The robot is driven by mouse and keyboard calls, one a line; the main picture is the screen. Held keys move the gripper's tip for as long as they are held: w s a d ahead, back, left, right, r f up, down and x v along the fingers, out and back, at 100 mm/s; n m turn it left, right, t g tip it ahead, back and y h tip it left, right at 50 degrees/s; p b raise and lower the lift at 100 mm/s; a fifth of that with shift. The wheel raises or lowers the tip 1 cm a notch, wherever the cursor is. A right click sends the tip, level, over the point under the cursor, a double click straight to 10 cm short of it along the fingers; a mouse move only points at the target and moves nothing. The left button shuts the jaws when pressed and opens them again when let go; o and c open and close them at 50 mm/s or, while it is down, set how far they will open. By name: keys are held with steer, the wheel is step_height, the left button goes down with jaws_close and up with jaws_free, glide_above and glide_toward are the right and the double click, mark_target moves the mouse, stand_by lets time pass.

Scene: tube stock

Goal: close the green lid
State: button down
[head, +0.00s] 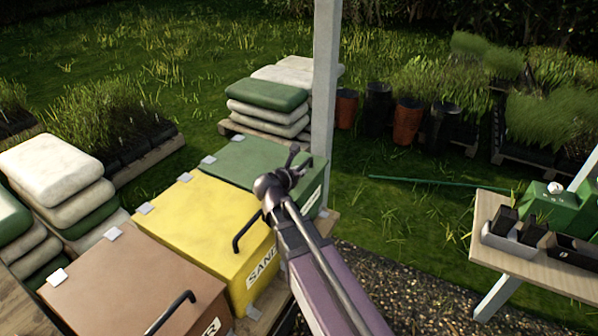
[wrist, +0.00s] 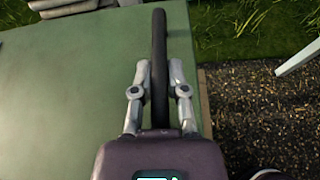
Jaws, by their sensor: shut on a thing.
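The green lid (head: 258,158) tops the farthest of three boxes in a row and looks about level with the yellow lid; I cannot tell if a small gap remains at its front edge. In the wrist view the green lid (wrist: 70,100) fills the left half. Its black handle (wrist: 159,50) stands upright in that picture, between the two fingers of my gripper (wrist: 160,78), which is shut on it. In the head view my gripper (head: 293,168) is at the lid's front right edge and hides the handle.
The yellow lid (head: 205,215) and brown lid (head: 125,285) are down beside it. A grey post (head: 326,90) stands close behind the green box. Stacked sacks (head: 265,95) lie beyond. A wooden table (head: 500,262) with trays stands right. Gravel (head: 400,290) lies between.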

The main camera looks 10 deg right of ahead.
steer(key=shift+s+d+f, duration=0.1)
steer(key=shift+s+f, duration=0.05)
steer(key=c, duration=0.6)
jaws_free()
steer(key=shift+c, duration=0.2)
steer(key=shift+r, duration=0.2)
